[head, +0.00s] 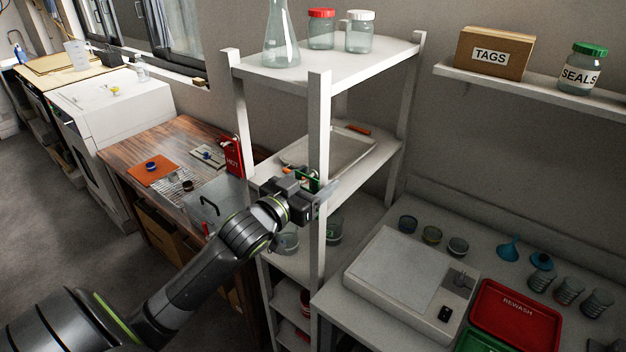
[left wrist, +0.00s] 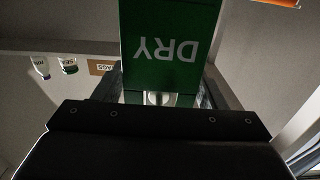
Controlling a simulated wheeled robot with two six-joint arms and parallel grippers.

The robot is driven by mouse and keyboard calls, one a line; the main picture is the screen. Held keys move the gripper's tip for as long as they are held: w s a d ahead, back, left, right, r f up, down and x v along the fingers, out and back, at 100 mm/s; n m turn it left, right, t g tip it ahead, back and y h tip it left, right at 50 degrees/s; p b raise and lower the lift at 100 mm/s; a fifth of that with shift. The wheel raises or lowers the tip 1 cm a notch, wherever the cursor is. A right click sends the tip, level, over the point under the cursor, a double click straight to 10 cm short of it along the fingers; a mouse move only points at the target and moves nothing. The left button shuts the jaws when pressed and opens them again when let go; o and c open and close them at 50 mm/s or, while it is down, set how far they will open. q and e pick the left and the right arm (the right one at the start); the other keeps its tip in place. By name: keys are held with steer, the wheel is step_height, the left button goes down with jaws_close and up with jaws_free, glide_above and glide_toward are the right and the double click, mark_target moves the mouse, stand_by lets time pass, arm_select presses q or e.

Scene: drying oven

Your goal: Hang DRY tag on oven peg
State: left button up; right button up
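The green DRY tag (left wrist: 165,45) fills the top middle of the left wrist view, its lettering upside down there. In the head view only a small green part of the tag (head: 308,180) shows at my left gripper (head: 318,192), beside the front post of the white shelf rack. The tag lies between or just beyond the fingers; whether they grip it I cannot tell. A small pale round part (left wrist: 160,98) shows at the tag's lower edge in the wrist view. A white oven-like cabinet (head: 120,100) stands at the left. No peg is clearly visible. My right gripper is out of view.
The white rack (head: 318,130) has posts and shelves close around my gripper. A red HOT tag (head: 234,160) is by its left post. A wooden bench (head: 165,140) lies left. A TAGS box (head: 490,55) stands on the wall shelf, and red (head: 515,315) and green trays lie at right.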

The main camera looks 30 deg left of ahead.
arm_select(q)
steer(key=shift+o, duration=0.7)
steer(key=shift+w, duration=0.1)
steer(key=shift+f+b, duration=0.1)
steer(key=shift+b, duration=0.4)
steer(key=s+a+p, duration=0.1)
steer(key=s, duration=1.6)
steer(key=shift+s+a+f, duration=0.15)
steer(key=shift+s+f, duration=0.1)
steer(key=shift+s, duration=0.05)
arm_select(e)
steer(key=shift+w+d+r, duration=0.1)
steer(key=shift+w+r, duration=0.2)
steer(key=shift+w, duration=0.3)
